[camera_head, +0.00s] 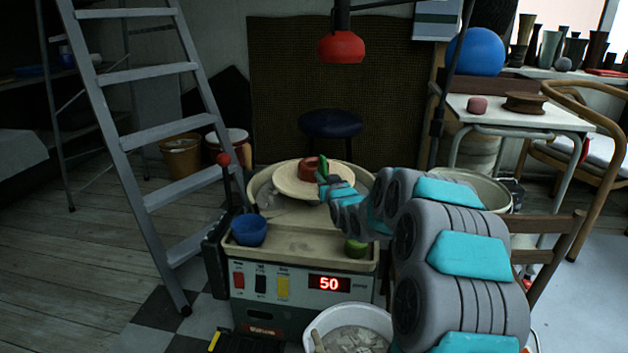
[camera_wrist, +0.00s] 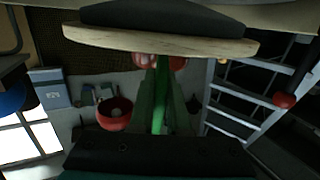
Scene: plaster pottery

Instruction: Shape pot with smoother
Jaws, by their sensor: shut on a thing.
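The reddish-brown pot (camera_head: 308,170) sits on the round pale bat (camera_head: 285,185) of the pottery wheel in the head view. My gripper (camera_head: 326,180) is at the pot's right side, shut on the green smoother (camera_head: 322,166). The smoother stands roughly upright close beside the pot; I cannot tell whether they touch. The wrist view is upside down. There the green smoother (camera_wrist: 159,105) lies between my two fingers, and part of the red pot (camera_wrist: 146,62) shows at the wooden bat (camera_wrist: 110,37). My fingers and the smoother hide much of the pot there.
A blue bowl (camera_head: 248,230) and a green item (camera_head: 356,248) sit on the wheel's front ledge. The display (camera_head: 328,284) reads 50. A red lamp (camera_head: 341,47) hangs above. A ladder (camera_head: 150,135) stands left, a bucket (camera_head: 345,322) in front, and a white table (camera_head: 520,112) right.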

